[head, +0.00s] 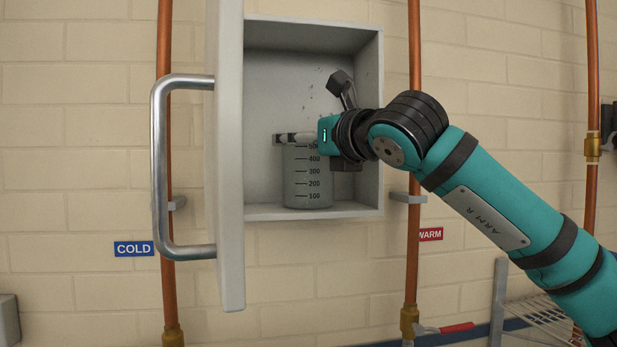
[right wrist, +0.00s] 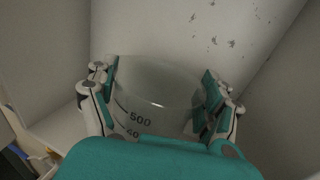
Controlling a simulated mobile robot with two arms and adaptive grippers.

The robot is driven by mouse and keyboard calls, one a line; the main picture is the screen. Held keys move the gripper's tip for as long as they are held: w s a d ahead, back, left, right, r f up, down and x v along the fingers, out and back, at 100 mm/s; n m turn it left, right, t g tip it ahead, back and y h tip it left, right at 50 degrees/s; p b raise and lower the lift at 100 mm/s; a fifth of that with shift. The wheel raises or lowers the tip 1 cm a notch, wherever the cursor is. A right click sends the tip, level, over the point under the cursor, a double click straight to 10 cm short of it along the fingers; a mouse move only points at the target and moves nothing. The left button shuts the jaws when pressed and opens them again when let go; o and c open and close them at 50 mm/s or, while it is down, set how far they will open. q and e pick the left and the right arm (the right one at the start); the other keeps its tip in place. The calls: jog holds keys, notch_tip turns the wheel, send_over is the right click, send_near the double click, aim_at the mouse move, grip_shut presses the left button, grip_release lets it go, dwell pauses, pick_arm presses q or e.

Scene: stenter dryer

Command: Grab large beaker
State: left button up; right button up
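The large beaker (head: 307,182), clear with marks from 100 to 500, stands upright on the floor of the open wall cabinet in the head view. My right gripper (head: 295,138) reaches in from the right at the height of its rim. In the right wrist view the fingers of my right gripper (right wrist: 158,95) stand on either side of the beaker (right wrist: 155,88), with the pads at or very near its wall. I cannot tell whether they press on it. The beaker's upper right part is hidden by the gripper in the head view. My left gripper is not in view.
The grey cabinet (head: 312,212) is a shallow box with close side walls. Its door (head: 230,160) stands open at the left, with a metal handle (head: 158,165). Copper pipes (head: 415,250) run vertically on both sides. A wire rack (head: 545,315) is at the lower right.

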jog(key=c, duration=0.6)
jog(key=shift+o, duration=0.2)
